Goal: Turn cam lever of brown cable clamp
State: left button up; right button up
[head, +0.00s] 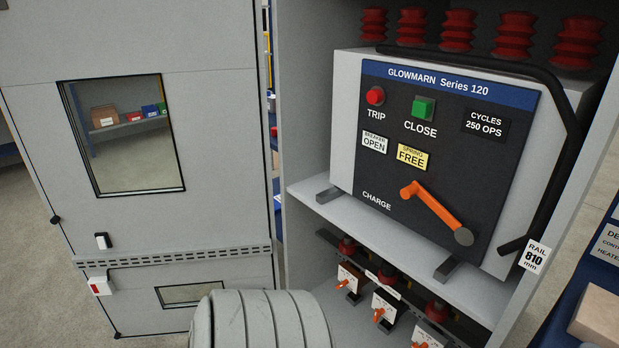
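In the head view, a row of three white clamp blocks with orange levers sits low in the open cabinet, below the shelf. The left block (350,273), the middle block (385,301) and the right block (427,336) run down toward the bottom edge, which cuts off the right one. Dark red round parts (346,245) stand behind them. The markings on the blocks are too small to read, so I cannot tell which clamp is the brown one. Neither of my grippers is in view.
A breaker (440,150) with a dark front panel and orange charge handle (430,207) stands on the shelf (390,235) above the clamps. A grey door (225,150) with a window is at left. A grey ribbed rounded shape fills the bottom middle. A cardboard-coloured box (598,316) is at lower right.

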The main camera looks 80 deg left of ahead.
aim_at(346, 281)
jog(key=u, duration=2.15)
